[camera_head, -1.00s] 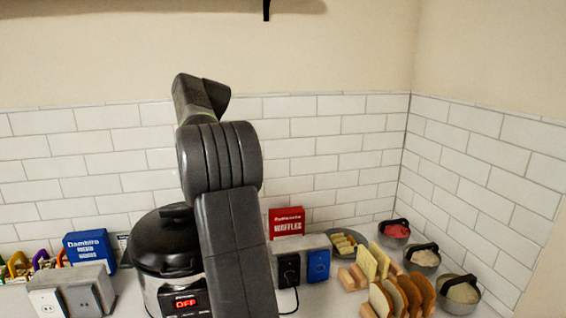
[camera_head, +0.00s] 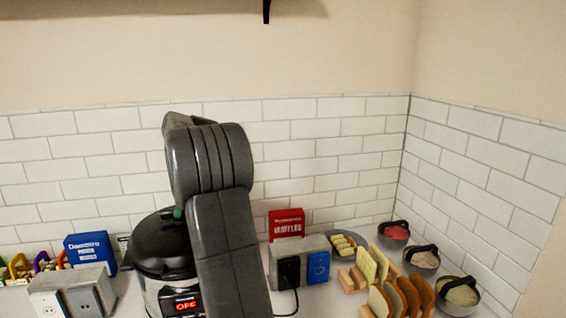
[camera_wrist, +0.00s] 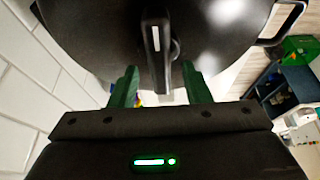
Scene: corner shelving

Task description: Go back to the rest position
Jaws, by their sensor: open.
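My gripper (camera_wrist: 158,84) shows in the wrist view as two green fingers spread apart, with nothing held between them. A black cooker lid (camera_wrist: 85,22) fills the upper part of that view. Its dark handle (camera_wrist: 157,45) lines up with the gap between the fingers; I cannot tell how far apart they are in depth. In the head view the cooker (camera_head: 160,245) stands on the counter with a red "OFF" display. My arm covers its right side and hides most of the gripper there.
A blue box (camera_head: 90,247) and grey outlet block (camera_head: 72,290) stand left. A red waffle box (camera_head: 286,222) and second outlet block (camera_head: 290,256) stand right, beside sliced bread (camera_head: 400,296) and lidded bowls (camera_head: 458,292). The tiled wall is close behind.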

